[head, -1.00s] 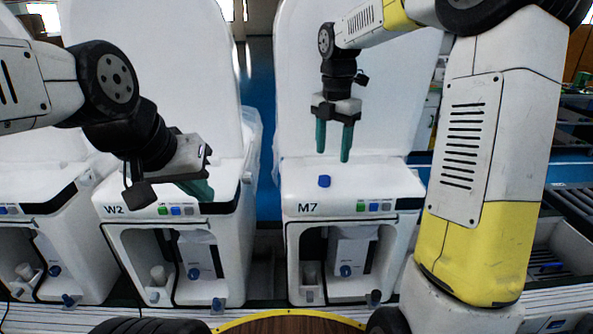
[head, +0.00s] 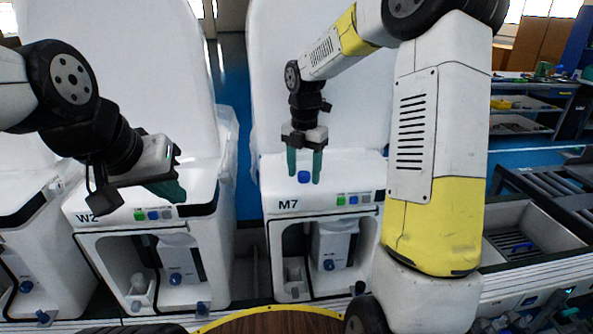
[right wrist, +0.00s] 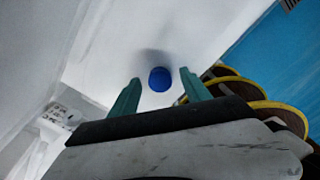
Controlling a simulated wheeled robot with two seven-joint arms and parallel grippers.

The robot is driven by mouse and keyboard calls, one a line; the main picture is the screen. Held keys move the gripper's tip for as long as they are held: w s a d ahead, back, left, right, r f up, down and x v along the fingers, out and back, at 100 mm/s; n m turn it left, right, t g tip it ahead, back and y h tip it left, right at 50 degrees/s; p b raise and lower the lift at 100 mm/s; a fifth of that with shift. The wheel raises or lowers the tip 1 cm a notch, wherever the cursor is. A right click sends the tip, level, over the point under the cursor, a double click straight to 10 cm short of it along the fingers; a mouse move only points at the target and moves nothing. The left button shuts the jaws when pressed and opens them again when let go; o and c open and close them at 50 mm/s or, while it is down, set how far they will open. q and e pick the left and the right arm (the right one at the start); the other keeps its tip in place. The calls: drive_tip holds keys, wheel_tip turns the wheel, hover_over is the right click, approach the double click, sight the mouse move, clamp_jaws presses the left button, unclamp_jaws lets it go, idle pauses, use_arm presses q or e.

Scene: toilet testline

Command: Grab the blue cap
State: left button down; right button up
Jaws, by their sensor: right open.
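The blue cap (head: 304,177) lies on the white top of the M7 unit (head: 350,172), near its left side. It also shows in the right wrist view (right wrist: 160,79), just beyond and between the fingertips. My right gripper (head: 304,180) points down with its green fingers apart, one on each side of the cap as seen in the head view. In the right wrist view the right gripper (right wrist: 160,88) is empty, and I cannot tell how far the cap is below the tips. My left gripper (head: 172,190) hangs over the W2 unit (head: 90,222); its finger gap is not clear.
Tall white panels (head: 320,75) rise behind the units. A row of small coloured buttons (head: 353,199) is on M7's front, right of the cap. Below are open bays (head: 325,262) with knobs. A grey tray (head: 530,235) and shelves (head: 525,105) stand to the right.

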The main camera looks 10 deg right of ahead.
clamp_jaws()
drive_tip(key=shift+r, duration=0.1)
